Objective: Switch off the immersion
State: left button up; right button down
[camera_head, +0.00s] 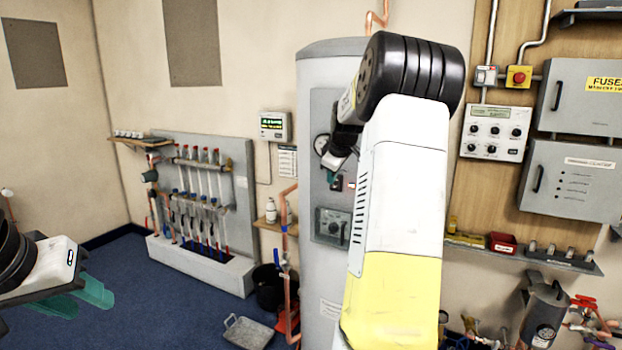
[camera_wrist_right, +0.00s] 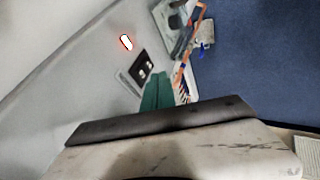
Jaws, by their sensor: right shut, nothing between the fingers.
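The grey cylinder (camera_head: 318,90) stands in the middle of the head view, with a grey panel on its front. A small dark switch plate (camera_head: 338,184) is on that panel, partly hidden by my right arm. In the right wrist view the black switch plate (camera_wrist_right: 142,66) shows light marks, and a lit red-edged lamp (camera_wrist_right: 126,42) is beside it. My right gripper (camera_head: 331,177) is at the panel, its teal fingers (camera_wrist_right: 157,88) shut and empty. Their tips are close to the plate's edge; I cannot tell whether they touch. My left gripper (camera_head: 92,304) is open and empty at far left.
A copper pipe (camera_head: 286,240) and small shelf (camera_head: 272,226) are left of the cylinder. Grey electrical boxes (camera_head: 572,180) hang at right. Blue floor (camera_head: 130,275) is open at left.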

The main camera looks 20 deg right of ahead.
jog(key=v, duration=1)
jog(key=shift+r, duration=0.15)
jog(key=shift+a, duration=0.1)
